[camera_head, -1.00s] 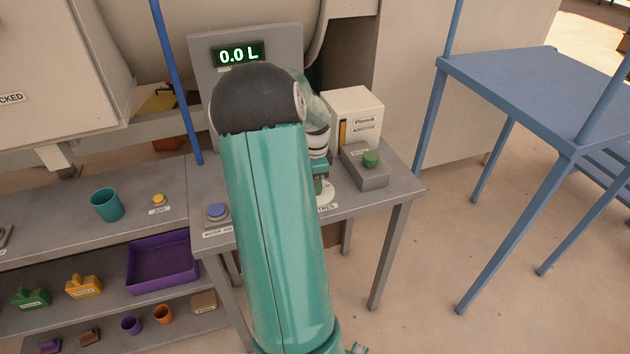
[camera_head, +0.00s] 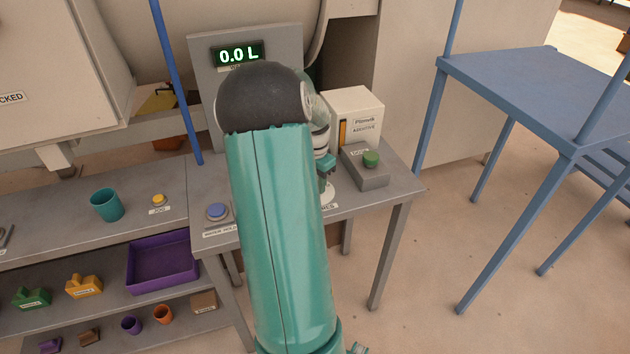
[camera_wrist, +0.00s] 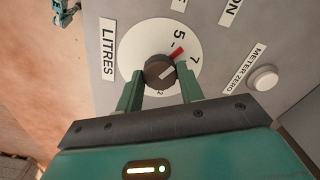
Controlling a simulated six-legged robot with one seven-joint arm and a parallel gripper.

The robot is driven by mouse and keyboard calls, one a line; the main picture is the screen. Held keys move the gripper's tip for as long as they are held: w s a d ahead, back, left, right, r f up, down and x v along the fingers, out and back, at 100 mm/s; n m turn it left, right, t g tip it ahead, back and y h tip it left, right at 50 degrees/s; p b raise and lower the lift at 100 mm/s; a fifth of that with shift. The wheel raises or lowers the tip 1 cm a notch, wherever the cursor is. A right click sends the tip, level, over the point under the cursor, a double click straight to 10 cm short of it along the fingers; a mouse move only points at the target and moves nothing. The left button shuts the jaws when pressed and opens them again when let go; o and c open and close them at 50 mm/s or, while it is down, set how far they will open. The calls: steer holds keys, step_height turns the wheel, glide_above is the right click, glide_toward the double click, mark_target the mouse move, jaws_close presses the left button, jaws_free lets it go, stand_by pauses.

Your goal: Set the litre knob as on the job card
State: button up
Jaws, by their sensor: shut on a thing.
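The litre knob (camera_wrist: 159,71) is round and dark brown with a short pale line on top. It sits in the middle of a white dial (camera_wrist: 135,48) beside a "LITRES" label (camera_wrist: 108,49). The dial shows 5 and 7, with a red mark (camera_wrist: 177,53) between them; its lower figures are partly hidden. I cannot tell exactly which figure the pale line points to. My gripper (camera_wrist: 160,80) is shut on the knob, one green finger on each side.
A white meter-zero button (camera_wrist: 263,78) shows in the wrist view. A blue button (camera_head: 217,211) stands left of my arm; a grey box with a green button (camera_head: 371,159) stands right. A white additive box (camera_head: 352,118) is behind it.

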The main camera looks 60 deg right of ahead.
steer(key=shift+n, duration=1.7)
steer(key=o, duration=1)
steer(key=shift+r, duration=0.15)
step_height(320, 180, up, 14)
steer(key=shift+f, duration=0.2)
